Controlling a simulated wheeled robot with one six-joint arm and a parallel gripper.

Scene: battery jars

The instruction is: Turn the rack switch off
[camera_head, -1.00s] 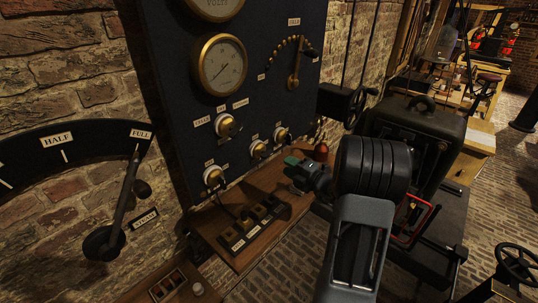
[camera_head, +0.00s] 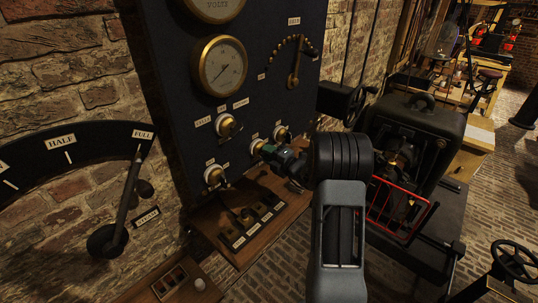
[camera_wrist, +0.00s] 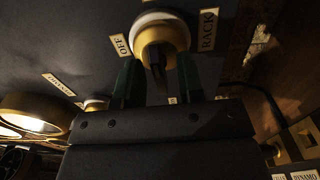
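The rack switch is a brass knob on a white base with a dark lever, on the dark panel. In the wrist view the switch (camera_wrist: 160,35) sits between an OFF label (camera_wrist: 119,45) on its left and a RACK label (camera_wrist: 208,30) on its right. Its lever points down the picture, between the labels. My gripper (camera_wrist: 157,82) has green fingers, one on each side of the lever, with visible gaps. In the head view my gripper (camera_head: 268,153) is close to the panel, beside a lower brass switch (camera_head: 256,147) that it partly covers.
Other brass switches (camera_head: 226,124) and (camera_head: 214,175) are near on the panel. A wooden shelf (camera_head: 215,225) with a socket block and a cable lies below. A dark machine with a red guard (camera_head: 395,210) stands to the right.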

